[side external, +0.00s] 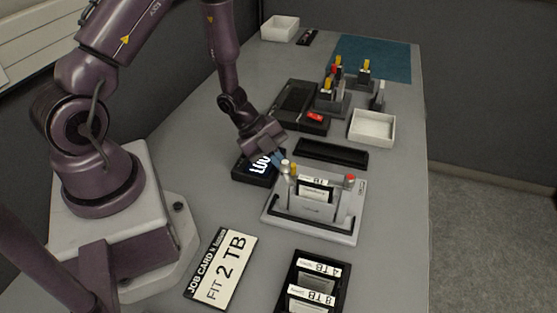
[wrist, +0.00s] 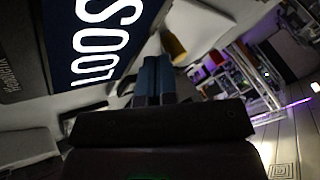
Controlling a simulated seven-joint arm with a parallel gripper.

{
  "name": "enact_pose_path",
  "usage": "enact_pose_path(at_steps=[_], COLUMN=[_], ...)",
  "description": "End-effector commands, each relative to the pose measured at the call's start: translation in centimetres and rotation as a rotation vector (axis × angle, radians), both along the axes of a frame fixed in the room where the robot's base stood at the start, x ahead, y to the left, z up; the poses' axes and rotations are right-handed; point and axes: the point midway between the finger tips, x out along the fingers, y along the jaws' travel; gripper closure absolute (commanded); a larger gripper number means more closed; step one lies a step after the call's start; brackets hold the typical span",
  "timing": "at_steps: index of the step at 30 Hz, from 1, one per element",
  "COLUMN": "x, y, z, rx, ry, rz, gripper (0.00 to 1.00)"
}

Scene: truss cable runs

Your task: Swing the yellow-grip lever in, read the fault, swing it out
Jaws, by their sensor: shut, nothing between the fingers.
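My gripper (side external: 279,160) is shut and empty. Its blue fingertips are at the left post of the grey dock (side external: 345,233), beside a pale knob (side external: 285,163) and a small yellow grip (side external: 294,169); I cannot tell whether they touch. The blue fingers (wrist: 153,80) show together in the wrist view, with a blurred yellow patch (wrist: 174,46) beyond. The dock holds an upright cartridge with a white label (side external: 314,183), behind a black bar. A black display box (side external: 240,170) is lit; its white lettering (wrist: 100,35) in the wrist view reads like "LOOS", cut off by the frame edge.
A red-topped post (side external: 350,179) stands at the dock's right. A job card (side external: 222,268) reading "FIT 2 TB" lies in front. A black tray (side external: 340,295) holds cartridges marked 4 TB and 8 TB. Behind are a black slab (side external: 331,153), a white tray (side external: 372,128) and yellow-topped parts (side external: 364,70).

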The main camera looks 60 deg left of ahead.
Motion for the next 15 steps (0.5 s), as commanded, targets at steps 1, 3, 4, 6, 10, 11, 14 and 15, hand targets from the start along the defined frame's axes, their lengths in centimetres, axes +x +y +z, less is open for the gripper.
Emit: enact_pose_path(at_steps=[1,3,4,6,10,11,14,15], x=[0.02,0.05,0.08,0.15,0.25,0.27,0.34,0.37], y=[0.01,0.05,0.06,0.11,0.17,0.18,0.21,0.23], z=[0.01,0.02,0.02,0.01,0.02,0.01,0.01,0.01], rx=[0.0,0.0,0.0,0.0,0.0,0.0,0.0,0.0], ry=[0.0,0.0,0.0,0.0,0.0,0.0,0.0,0.0], rz=[0.0,0.0,0.0,0.0,0.001,0.001,0.001,0.0], gripper=[1.0,1.0,1.0,1.0,1.0,1.0,1.0,1.0])
